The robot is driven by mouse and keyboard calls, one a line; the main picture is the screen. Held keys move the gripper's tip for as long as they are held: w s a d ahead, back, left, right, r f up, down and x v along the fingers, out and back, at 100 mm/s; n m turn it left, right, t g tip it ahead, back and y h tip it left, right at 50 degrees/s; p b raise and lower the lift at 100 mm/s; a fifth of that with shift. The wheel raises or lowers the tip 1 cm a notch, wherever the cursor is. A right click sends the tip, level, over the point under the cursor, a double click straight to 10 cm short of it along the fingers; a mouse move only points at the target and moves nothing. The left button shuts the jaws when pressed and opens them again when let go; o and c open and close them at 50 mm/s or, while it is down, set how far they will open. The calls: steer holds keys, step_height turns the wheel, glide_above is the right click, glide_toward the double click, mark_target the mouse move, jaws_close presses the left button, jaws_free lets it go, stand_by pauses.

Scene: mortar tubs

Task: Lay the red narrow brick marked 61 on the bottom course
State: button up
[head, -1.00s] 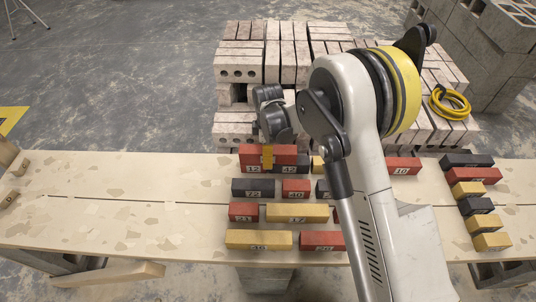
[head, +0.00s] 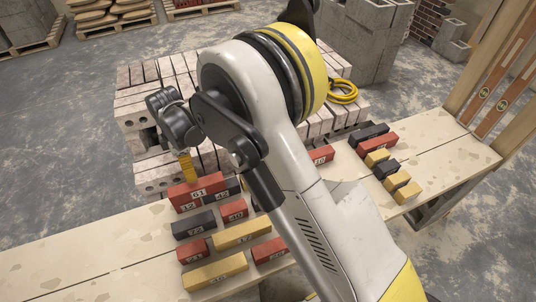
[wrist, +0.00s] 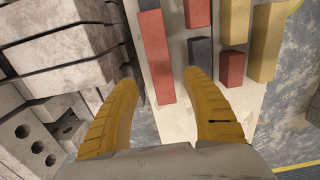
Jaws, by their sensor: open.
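The red brick marked 61 (head: 201,189) lies at the back left of the brick layout, on top of the red brick marked 12 (head: 186,209) and close over the black brick marked 42 (head: 222,195). My gripper (head: 188,180) is just above it; one yellow finger shows there, and its tip covers part of the brick's top. In the wrist view my gripper (wrist: 161,80) is open, its two fingers spread wide. A long red brick (wrist: 155,55), apparently 61, lies between and beyond the fingertips. The gripper does not hold it.
Nearby on the plank table (head: 80,250) lie a black brick (head: 194,225), a red brick (head: 234,211), yellow bricks (head: 241,233) and other red ones. More loose bricks (head: 387,168) lie at the right. A pale block stack (head: 155,180) stands close behind the table.

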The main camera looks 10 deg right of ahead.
steer(key=s+d+r+m+t+y, duration=0.15)
steer(key=d+r+m, duration=0.35)
steer(key=d+r, duration=0.5)
steer(key=s+d+r+m+t+h, duration=0.1)
steer(key=s+d+r+m+t, duration=0.2)
steer(key=d+r, duration=0.6)
steer(key=s+d+r+m+t, duration=0.2)
steer(key=s+d+m, duration=1)
steer(key=s+d, duration=0.3)
steer(key=shift+s+d+r+m+t, duration=0.2)
steer(key=shift+s+m+t, duration=0.1)
steer(key=shift+t, duration=0.05)
